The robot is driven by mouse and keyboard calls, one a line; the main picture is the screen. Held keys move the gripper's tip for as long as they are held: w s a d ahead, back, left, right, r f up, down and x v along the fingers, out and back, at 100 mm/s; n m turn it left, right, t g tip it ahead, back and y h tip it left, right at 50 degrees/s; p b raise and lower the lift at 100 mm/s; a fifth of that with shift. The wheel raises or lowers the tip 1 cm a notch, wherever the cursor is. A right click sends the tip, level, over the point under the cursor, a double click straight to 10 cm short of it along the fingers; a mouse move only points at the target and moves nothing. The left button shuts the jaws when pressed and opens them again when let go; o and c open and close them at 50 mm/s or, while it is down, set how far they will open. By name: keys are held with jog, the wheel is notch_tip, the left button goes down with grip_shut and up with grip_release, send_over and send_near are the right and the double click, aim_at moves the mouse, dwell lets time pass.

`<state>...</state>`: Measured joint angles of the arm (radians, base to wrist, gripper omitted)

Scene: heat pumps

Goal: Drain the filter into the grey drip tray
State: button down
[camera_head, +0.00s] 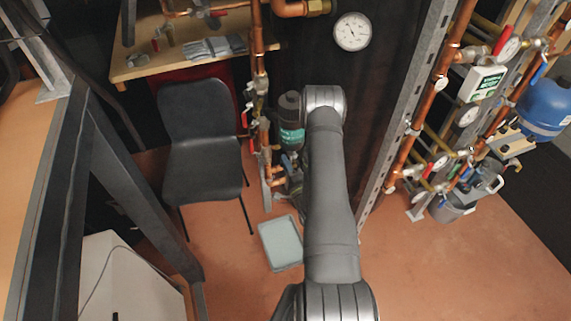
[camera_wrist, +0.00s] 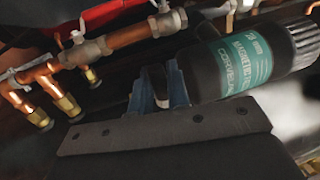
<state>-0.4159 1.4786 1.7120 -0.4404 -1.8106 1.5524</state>
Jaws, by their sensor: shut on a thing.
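The filter (camera_head: 291,137) is a dark upright canister with a teal label, on the pipework left of my arm in the head view. In the wrist view the filter (camera_wrist: 240,62) lies across the upper right, its label partly readable as "magnetic". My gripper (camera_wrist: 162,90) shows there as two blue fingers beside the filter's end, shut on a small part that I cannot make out. In the head view my arm hides most of the gripper. The grey drip tray (camera_head: 281,244) lies on the floor below the pipework, left of my arm, and looks empty.
Copper pipes with brass fittings (camera_wrist: 92,48) and a red lever (camera_wrist: 108,13) run close by the fingers. A black chair (camera_head: 203,140) stands left of the filter. A steel upright (camera_head: 405,110) and more pipework stand at right. The floor around the tray is mostly clear.

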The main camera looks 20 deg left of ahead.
jog(key=c, duration=1.4)
grip_release()
jog(key=shift+c, duration=0.2)
jog(key=v, duration=0.7)
jog(key=shift+d, duration=0.2)
jog(key=shift+s, duration=0.15)
jog(key=x, duration=0.7)
jog(key=shift+w+a, duration=0.2)
jog(key=shift+a, duration=0.1)
jog(key=shift+d+f+n, duration=0.1)
jog(key=shift+f+n, duration=0.1)
jog(key=shift+n, duration=0.6)
